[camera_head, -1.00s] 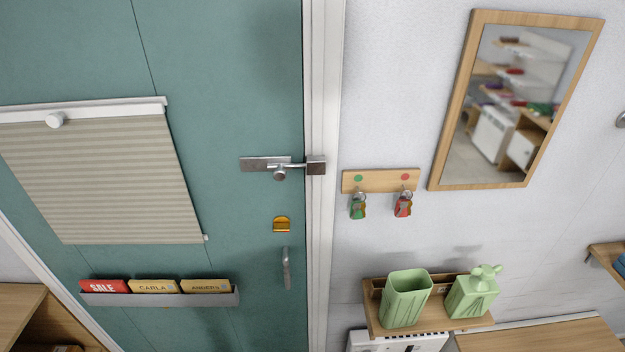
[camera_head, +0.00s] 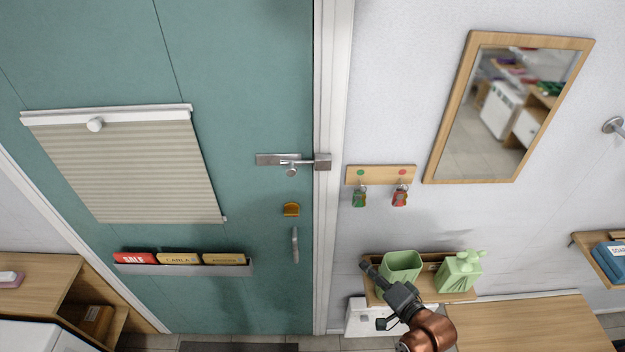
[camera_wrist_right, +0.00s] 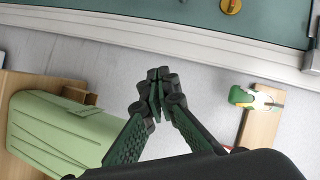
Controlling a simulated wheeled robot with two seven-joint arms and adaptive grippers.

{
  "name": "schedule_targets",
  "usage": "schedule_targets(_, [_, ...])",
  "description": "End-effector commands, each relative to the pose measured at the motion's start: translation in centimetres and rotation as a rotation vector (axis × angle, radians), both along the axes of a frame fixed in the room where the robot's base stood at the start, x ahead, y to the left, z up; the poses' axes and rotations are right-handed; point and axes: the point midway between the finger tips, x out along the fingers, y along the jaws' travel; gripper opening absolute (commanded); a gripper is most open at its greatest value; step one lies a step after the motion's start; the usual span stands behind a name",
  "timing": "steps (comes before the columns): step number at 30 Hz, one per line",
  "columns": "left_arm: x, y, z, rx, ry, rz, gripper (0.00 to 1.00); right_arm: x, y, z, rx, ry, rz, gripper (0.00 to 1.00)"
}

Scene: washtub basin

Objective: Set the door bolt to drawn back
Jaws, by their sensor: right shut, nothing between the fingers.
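The door bolt (camera_head: 290,161) is a grey metal slide with a round knob on the teal door (camera_head: 255,90). Its rod reaches across the door edge into the keeper (camera_head: 322,161) on the white frame. My right gripper (camera_head: 365,266) is shut and empty, below and to the right of the bolt, in front of the green cup. In the right wrist view its fingertips (camera_wrist_right: 156,90) meet, and the keeper shows only in part at the right edge (camera_wrist_right: 313,60). My left gripper is not in view.
A key rack (camera_head: 380,174) with two keys hangs right of the frame. A brass latch (camera_head: 291,209) and door handle (camera_head: 295,245) sit below the bolt.

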Motion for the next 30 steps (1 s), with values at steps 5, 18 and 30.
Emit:
schedule_targets(5, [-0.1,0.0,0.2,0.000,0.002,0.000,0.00,2.7,4.9,10.5,0.469,-0.091,0.051,0.00])
schedule_targets(18, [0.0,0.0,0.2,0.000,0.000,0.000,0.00,3.2,8.0,20.0,0.969,-0.083,0.173,0.00])
schedule_targets(30, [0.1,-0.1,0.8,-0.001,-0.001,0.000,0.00,4.4,8.8,20.6,0.966,-0.083,0.172,0.00])
